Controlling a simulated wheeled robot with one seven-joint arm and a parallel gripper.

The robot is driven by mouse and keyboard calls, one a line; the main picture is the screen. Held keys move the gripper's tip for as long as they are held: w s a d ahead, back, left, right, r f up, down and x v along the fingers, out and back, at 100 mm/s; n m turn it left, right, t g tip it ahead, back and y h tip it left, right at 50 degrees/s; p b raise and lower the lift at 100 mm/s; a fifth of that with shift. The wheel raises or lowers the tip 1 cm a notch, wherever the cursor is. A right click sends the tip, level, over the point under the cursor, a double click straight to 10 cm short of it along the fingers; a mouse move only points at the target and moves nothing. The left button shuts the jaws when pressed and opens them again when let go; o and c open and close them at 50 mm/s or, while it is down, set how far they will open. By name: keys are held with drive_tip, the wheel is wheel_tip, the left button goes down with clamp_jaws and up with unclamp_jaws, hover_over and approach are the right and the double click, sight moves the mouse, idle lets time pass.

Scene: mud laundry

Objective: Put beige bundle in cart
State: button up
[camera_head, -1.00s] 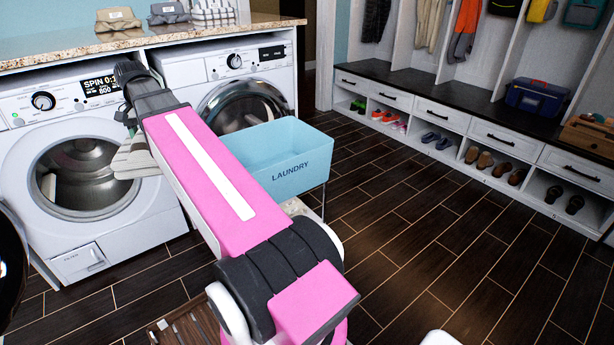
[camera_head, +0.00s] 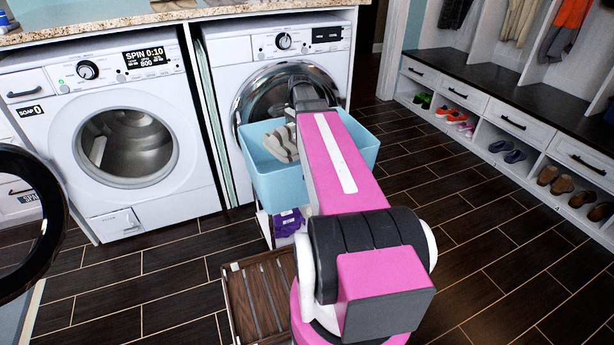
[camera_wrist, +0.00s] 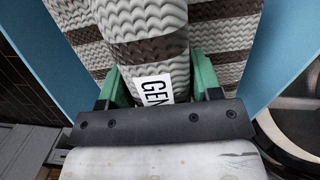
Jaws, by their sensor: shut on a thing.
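A light grey-beige knitted bundle with brown stripes (camera_wrist: 145,22) and a white label starting "GEN" is between my gripper's green fingers (camera_wrist: 160,76). My gripper is shut on it. In the head view the pale bundle (camera_head: 284,143) shows inside the opening of the light blue cart (camera_head: 278,187), left of my pink arm. My arm hides the gripper there. In the wrist view the cart's blue walls (camera_wrist: 272,50) stand on both sides of the bundle. More striped knit lies behind it; I cannot tell whether it is the same bundle. Whether the bundle touches the cart's bottom is hidden.
Two white washers (camera_head: 125,150) stand behind and left of the cart under a stone counter (camera_head: 120,25). A purple item (camera_head: 287,222) is below the cart. A slatted wooden crate (camera_head: 255,290) is on the floor in front. A shoe bench (camera_head: 490,90) lines the right; floor between is open.

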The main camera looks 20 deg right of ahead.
drive_tip(key=d+f+m, duration=0.1)
drive_tip(key=f, duration=0.1)
drive_tip(key=d+f+m, duration=0.1)
drive_tip(key=d+f, duration=0.1)
drive_tip(key=f, duration=0.1)
drive_tip(key=d+f, duration=0.1)
drive_tip(key=f, duration=0.1)
drive_tip(key=shift+w+d+f+m, duration=0.15)
drive_tip(key=shift+w+d+m, duration=0.15)
drive_tip(key=shift+d+m, duration=0.1)
wheel_tip(320, 180, down, 10)
drive_tip(key=shift+r, duration=0.15)
drive_tip(key=o, duration=1.2)
drive_tip(key=r, duration=0.4)
drive_tip(key=d+r, duration=0.1)
drive_tip(key=r, duration=0.7)
drive_tip(key=shift+d, duration=0.3)
